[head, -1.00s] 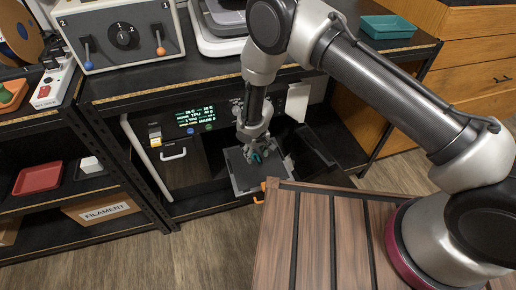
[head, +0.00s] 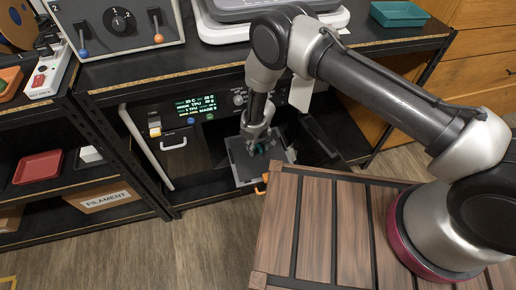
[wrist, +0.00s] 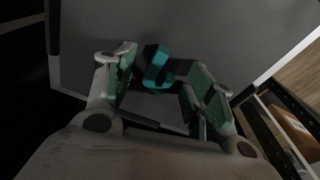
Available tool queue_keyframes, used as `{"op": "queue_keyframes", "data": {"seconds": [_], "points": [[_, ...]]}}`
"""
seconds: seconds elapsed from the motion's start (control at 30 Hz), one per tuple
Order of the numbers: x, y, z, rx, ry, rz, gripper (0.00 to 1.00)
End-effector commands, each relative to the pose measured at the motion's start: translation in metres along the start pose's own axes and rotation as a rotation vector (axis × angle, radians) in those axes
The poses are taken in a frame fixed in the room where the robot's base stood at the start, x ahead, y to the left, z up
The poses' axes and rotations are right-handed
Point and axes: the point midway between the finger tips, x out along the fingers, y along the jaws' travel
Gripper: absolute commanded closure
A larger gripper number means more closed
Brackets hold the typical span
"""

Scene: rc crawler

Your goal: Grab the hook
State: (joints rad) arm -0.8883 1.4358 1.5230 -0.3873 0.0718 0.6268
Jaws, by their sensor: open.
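The hook is a small teal curved piece (wrist: 157,68) on a flat grey plate (wrist: 225,40) in the wrist view. My gripper (wrist: 160,80) is open, with its green-padded fingers on either side of the hook; whether they touch it I cannot tell. In the head view my gripper (head: 262,146) is low over the grey plate (head: 246,172), in front of the machine on the lower shelf. There the hook is mostly hidden by the fingers.
A machine with a lit display (head: 196,104) stands behind the plate. An orange clip (head: 263,180) is near the plate's front edge. My wooden-slatted base top is close in front. The black shelf top (head: 200,62) is above, and a red tray (head: 38,167) sits left.

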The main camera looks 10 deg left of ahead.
Motion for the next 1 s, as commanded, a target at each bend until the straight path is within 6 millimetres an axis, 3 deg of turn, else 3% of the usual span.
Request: {"op": "queue_keyframes", "data": {"seconds": [0.07, 0.27, 0.67, 1.0], "points": [[0.000, 0.000, 0.000, 0.000, 0.000, 0.000, 0.46], [0.000, 0.000, 0.000, 0.000, 0.000, 0.000, 0.80], [-0.002, 0.000, 0.000, 0.000, 0.000, 0.000, 0.81], [-0.030, 0.007, -0.004, 0.008, 0.002, 0.001, 0.81]]}}
